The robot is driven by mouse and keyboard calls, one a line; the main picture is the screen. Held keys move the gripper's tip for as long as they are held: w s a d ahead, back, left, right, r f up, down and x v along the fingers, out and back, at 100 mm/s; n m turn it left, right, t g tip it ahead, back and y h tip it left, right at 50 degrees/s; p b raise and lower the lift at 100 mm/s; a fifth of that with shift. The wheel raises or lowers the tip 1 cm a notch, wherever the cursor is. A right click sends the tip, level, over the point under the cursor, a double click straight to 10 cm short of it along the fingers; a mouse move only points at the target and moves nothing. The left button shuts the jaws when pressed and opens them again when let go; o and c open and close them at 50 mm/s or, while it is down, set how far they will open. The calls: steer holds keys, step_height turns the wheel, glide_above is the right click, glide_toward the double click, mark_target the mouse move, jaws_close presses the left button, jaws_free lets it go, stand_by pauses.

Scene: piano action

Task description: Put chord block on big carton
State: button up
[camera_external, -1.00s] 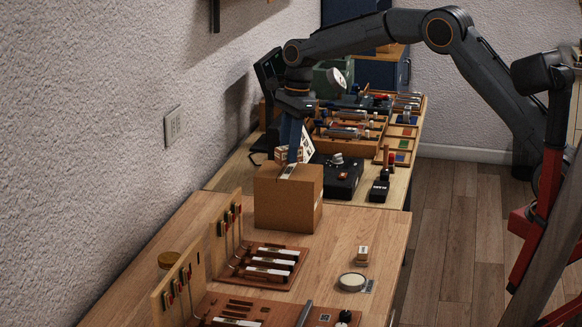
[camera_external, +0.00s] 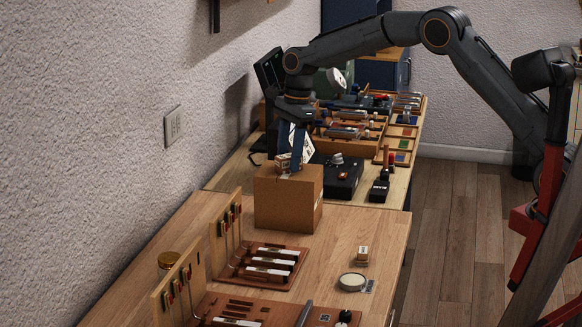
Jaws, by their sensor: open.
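The big carton (camera_external: 288,202) is a closed brown box standing on the near bench. A small wooden block with markings (camera_external: 282,163), which looks like the chord block, is at the carton's top, toward its back left. My gripper (camera_external: 291,165) points down over the carton top with its blue fingers open around or beside this block. The fingers hide part of the block, so I cannot tell whether they touch it. The block appears to rest on the carton.
A similar small block (camera_external: 362,254) and a round white-topped tin (camera_external: 352,282) stand on the bench right of the carton. Wooden racks with hammers (camera_external: 268,262) stand in front. A black case (camera_external: 337,178) is behind. The bench right of the carton is mostly clear.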

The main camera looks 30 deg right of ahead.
step_height(320, 180, up, 12)
steer(key=d+b, duration=0.2)
steer(key=b, duration=0.2)
steer(key=s+d+f+n+h, duration=0.1)
steer(key=s+d+f+n, duration=0.45)
steer(key=d, duration=0.45)
steer(key=s+d+f+n, duration=0.4)
steer(key=s+d+f, duration=0.2)
steer(key=d, duration=0.4)
steer(key=s+d+f+n, duration=0.4)
steer(key=s+d, duration=0.1)
steer(key=s, duration=0.5)
steer(key=s+d+f+n+t, duration=0.1)
steer(key=s+d+f+n, duration=0.3)
steer(key=s, duration=0.6)
steer(key=shift+s+d+f+h, duration=0.25)
steer(key=shift+d+f+h, duration=0.15)
steer(key=shift+d+f, duration=0.3)
